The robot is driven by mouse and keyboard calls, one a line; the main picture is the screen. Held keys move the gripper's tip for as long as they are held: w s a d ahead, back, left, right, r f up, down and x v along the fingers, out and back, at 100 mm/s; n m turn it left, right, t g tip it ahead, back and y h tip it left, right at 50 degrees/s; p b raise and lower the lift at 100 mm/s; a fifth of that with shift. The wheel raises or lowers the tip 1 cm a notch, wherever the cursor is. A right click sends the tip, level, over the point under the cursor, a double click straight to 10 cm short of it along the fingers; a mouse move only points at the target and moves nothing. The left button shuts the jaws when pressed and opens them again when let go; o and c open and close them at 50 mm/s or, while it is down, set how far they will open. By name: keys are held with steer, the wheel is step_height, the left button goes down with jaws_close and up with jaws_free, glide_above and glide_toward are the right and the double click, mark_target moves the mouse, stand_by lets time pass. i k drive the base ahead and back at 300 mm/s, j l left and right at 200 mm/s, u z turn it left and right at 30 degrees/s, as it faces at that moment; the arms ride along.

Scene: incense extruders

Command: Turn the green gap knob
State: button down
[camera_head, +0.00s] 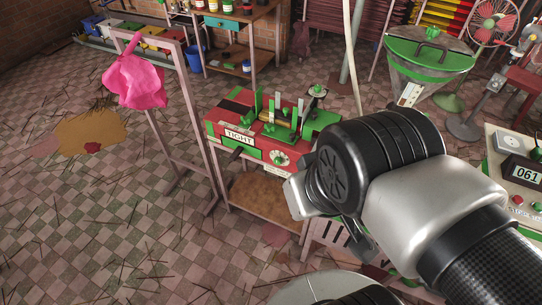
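A red and green machine (250,125) stands on a bench in the middle of the view, with a white label reading TIGHT (239,136) on its front. Right of the label, a round white dial with a small green knob (279,158) sits on the front face. Another small green knob (317,91) shows on top of a post at the back right. I cannot tell for certain which is the gap knob.
A mauve frame (205,160) with a pink cloth (135,80) stands just left of the machine. A green-lidded metal hopper (430,60) is behind right. A panel reading 061 (524,172) is at the right edge. The tiled floor at left is open, with scattered sticks.

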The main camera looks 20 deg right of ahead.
mark_target(317, 87)
steer(key=i+z, duration=0.25)
steer(key=i, duration=0.9)
